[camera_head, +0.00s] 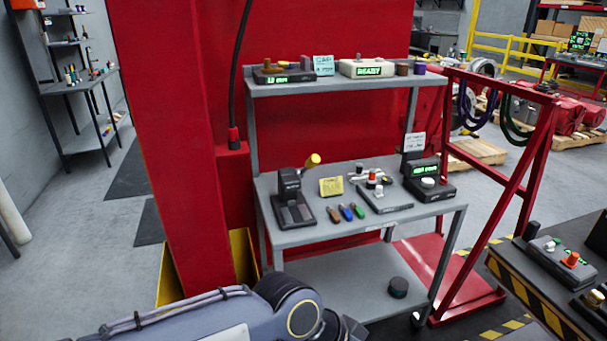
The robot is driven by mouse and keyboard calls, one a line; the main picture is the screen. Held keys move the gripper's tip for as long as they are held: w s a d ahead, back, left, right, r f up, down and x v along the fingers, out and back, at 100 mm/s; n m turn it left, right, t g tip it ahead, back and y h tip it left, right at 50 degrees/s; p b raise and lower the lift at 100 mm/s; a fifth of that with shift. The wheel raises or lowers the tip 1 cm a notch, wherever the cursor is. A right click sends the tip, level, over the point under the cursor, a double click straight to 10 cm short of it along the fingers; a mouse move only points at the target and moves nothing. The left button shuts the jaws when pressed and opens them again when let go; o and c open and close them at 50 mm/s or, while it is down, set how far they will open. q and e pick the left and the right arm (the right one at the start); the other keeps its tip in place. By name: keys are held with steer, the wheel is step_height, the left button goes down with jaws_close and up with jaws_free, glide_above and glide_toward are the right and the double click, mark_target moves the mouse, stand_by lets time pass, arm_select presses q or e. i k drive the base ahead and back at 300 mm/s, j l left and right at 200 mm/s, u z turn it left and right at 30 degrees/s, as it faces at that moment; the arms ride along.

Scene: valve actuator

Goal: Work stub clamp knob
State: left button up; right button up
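No label marks a stub clamp knob, so I cannot tell which part it is. On the grey cart (290,238) stands a dark press-like device (291,198) with a yellow-knobbed lever (313,160) tilted up to the right. To its right, a flat grey fixture (385,198) carries small parts, one with a red and white top (372,179). A dark unit (430,183) with a green display and a white round knob sits at the right end. My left arm crosses the bottom edge, and its gripper is out of frame. My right gripper is not in view.
Several colored-handled tools (346,212) lie at the cart's front, near a yellow note (331,187). An upper shelf (340,81) holds display units. A red column (170,140) stands left, a red frame (500,170) right.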

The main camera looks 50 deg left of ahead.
mark_target(387, 181)
steer(key=u, duration=1.45)
